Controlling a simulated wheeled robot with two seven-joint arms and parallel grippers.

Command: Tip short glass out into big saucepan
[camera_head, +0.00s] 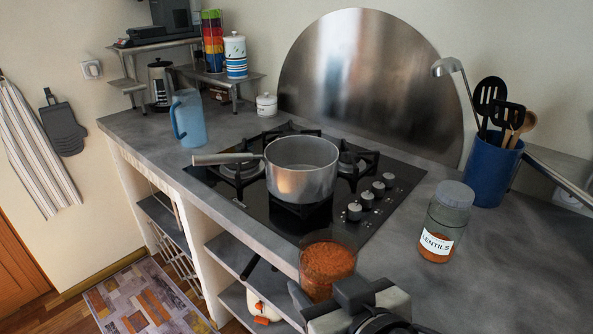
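The short glass (327,268) is clear and holds orange-red lentils. It is roughly upright at the counter's front edge, in the lower middle of the view. My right gripper (326,291) comes in from the bottom, with a dark finger on each side of the glass, and looks shut on it. The glass's base is partly hidden, so I cannot tell whether it touches the counter. The big saucepan (302,183) is silver and stands on the hob, farther back and slightly left of the glass. Its handle points left. My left gripper is not in view.
A lentils jar (446,222) with a grey lid stands right of the hob (270,213). A blue utensil pot (491,172) is behind it. A blue jug (188,118) stands at the far left of the counter (392,285). The hob's knobs lie between glass and jar.

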